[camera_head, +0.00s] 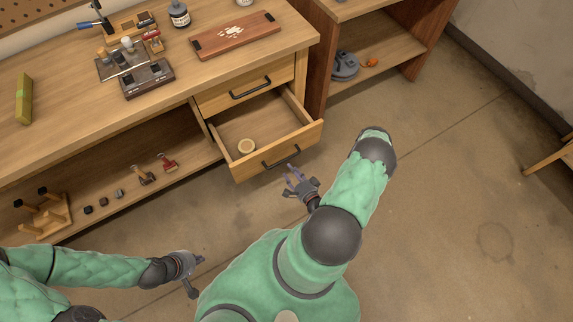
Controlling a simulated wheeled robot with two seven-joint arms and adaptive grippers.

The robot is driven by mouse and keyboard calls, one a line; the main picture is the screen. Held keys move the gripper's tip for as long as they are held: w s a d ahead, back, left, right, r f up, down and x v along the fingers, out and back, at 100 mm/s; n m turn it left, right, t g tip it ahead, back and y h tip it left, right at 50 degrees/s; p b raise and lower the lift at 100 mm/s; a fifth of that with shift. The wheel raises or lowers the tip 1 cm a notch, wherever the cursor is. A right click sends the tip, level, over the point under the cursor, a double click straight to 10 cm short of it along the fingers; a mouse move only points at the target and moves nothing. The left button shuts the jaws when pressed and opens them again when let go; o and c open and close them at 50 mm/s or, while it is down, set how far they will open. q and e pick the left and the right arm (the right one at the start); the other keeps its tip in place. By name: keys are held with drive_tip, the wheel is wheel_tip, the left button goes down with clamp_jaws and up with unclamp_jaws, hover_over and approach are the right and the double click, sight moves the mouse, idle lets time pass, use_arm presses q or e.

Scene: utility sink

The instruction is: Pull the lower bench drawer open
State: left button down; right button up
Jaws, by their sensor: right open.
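The wooden bench has two drawers at its right end. The lower bench drawer (273,149) is pulled out, and its inside shows from above. The upper drawer (247,90) is shut. My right gripper (292,175) is open and empty, just in front of the lower drawer's handle and apart from it. My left gripper (196,274) is low at the left, away from the bench; its fingers are too unclear to judge.
The bench top holds a reddish board (236,36), a dark bottle (179,14), a tool stand (132,68) and a green block (24,98). Small tools sit on the open lower shelf (125,190). A second shelf unit (400,45) stands at right. The floor (450,190) at right is clear.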

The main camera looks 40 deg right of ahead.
drive_tip(key=shift+v, duration=2.5)
